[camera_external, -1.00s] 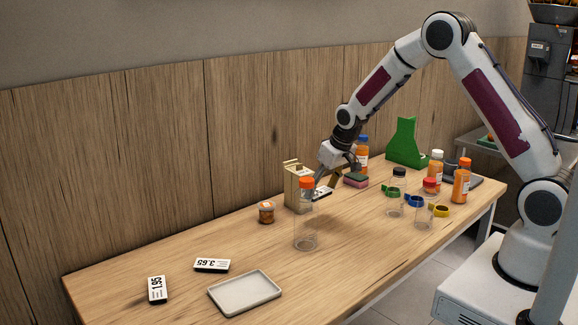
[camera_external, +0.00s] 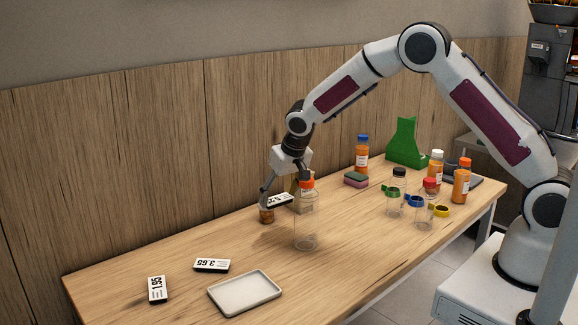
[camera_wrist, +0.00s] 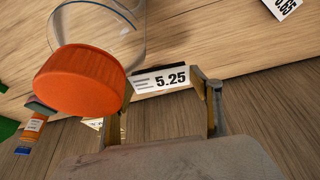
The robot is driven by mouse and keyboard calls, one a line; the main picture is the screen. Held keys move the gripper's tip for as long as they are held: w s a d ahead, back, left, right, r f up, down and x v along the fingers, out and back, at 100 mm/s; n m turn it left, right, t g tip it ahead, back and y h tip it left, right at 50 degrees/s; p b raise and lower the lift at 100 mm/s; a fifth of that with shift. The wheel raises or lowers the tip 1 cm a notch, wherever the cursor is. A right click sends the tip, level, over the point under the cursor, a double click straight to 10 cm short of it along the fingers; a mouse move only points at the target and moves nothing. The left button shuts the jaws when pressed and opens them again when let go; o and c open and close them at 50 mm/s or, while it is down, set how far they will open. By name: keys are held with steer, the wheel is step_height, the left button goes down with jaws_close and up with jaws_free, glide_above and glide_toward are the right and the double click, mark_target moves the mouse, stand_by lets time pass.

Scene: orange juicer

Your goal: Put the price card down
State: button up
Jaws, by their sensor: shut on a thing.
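My gripper (camera_external: 283,186) is shut on a price card (camera_external: 280,200) and holds it above the table, just left of an empty clear bottle with an orange cap (camera_external: 306,222). The orange cap (camera_wrist: 80,82) looms close to the camera and hides part of that view. Two other price cards lie flat on the table at the left: 3.65 (camera_external: 212,265) and 1.95 (camera_external: 157,289).
A white tray (camera_external: 244,293) lies at the front left. Several bottles and rings, a sponge (camera_external: 356,179) and a green stand (camera_external: 406,145) are at the right. Bare table lies left of the jar.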

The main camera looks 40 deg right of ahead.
steer(key=n, duration=0.1)
glide_above(260, 246)
steer(key=s, duration=0.1)
steer(key=shift+s, duration=0.2)
steer(key=shift+f, duration=3.1)
steer(key=shift+f, duration=1.9)
steer(key=shift+f, duration=0.1)
steer(key=o, duration=1.1)
